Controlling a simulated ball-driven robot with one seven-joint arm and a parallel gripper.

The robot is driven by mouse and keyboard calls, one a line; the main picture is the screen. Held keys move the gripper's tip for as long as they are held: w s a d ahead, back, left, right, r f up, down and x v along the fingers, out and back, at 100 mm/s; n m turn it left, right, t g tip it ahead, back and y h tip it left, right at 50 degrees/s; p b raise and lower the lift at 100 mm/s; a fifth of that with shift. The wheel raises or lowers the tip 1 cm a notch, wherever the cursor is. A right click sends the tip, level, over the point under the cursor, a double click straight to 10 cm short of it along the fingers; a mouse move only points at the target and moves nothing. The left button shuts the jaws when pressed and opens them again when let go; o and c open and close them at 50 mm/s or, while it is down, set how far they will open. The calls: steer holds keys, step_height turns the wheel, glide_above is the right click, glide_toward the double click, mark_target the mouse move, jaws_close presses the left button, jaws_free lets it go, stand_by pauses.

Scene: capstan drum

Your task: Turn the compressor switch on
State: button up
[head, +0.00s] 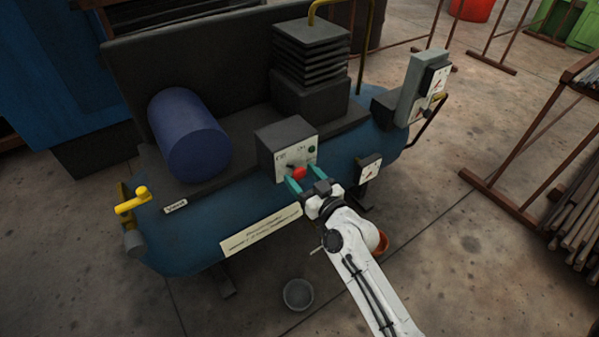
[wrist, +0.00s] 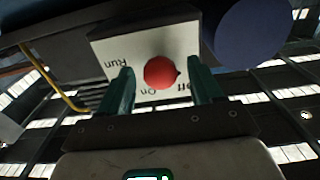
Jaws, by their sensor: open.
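The compressor is a dark blue tank (head: 200,235) with a grey switch box (head: 284,138) on its front. The box has a white label plate and a red round knob (head: 298,173). In the wrist view the red knob (wrist: 160,72) sits on the white plate (wrist: 130,50), marked Off, On and Run, which appear upside down. My gripper (head: 303,183) is open with its teal fingers on either side of the knob. In the wrist view my gripper (wrist: 161,88) shows a gap between each finger and the knob. I cannot tell the knob's exact setting.
A blue motor cylinder (head: 190,135) and a black finned block (head: 311,65) are on top of the tank. A yellow-handled valve (head: 132,201) is at the left end. Gauges (head: 369,168) are to the right. A grey bucket (head: 298,294) stands on the floor in front.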

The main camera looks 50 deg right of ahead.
steer(key=shift+x, duration=0.8)
steer(key=c, duration=1)
steer(key=shift+c, duration=0.2)
